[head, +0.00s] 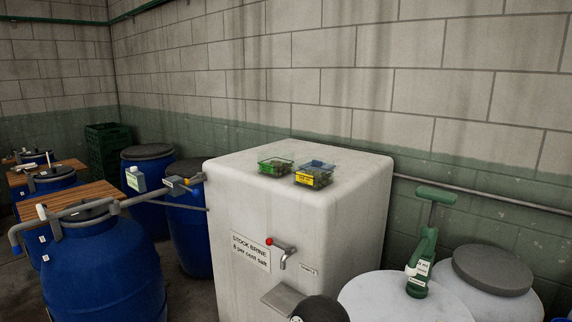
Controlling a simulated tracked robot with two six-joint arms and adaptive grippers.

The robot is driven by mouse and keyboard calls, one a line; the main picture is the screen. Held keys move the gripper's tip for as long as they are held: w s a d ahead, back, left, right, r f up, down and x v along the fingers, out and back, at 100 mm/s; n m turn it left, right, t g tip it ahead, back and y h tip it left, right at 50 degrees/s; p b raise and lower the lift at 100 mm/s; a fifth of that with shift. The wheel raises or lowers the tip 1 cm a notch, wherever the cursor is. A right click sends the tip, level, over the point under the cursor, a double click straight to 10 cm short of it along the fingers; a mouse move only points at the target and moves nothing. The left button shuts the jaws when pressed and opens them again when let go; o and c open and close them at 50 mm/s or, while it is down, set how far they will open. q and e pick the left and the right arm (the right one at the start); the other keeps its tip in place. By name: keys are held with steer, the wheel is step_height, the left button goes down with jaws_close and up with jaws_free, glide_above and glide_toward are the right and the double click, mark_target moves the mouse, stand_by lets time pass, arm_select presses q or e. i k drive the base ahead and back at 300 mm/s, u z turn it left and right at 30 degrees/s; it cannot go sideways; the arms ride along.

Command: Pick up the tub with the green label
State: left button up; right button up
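A small clear tub with a green label (275,166) sits on top of the large white brine tank (240,200), near the middle of the picture. It holds dark green contents. A second small tub with a yellow label and a bluish rim (315,174) sits close to its right and slightly nearer to me. I cannot tell whether the two tubs touch.
Free room surrounds the tubs on the tank top. A tap (284,252) projects from the tank's front. Blue barrels (105,270) and grey pipework stand left. A green hand-operated device (422,260) rises at right above a white lid. A block wall (340,90) stands behind.

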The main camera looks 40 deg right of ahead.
mark_target(276, 163)
steer(key=z, duration=0.35)
steer(key=i, duration=1.4)
steer(key=z, duration=0.6)
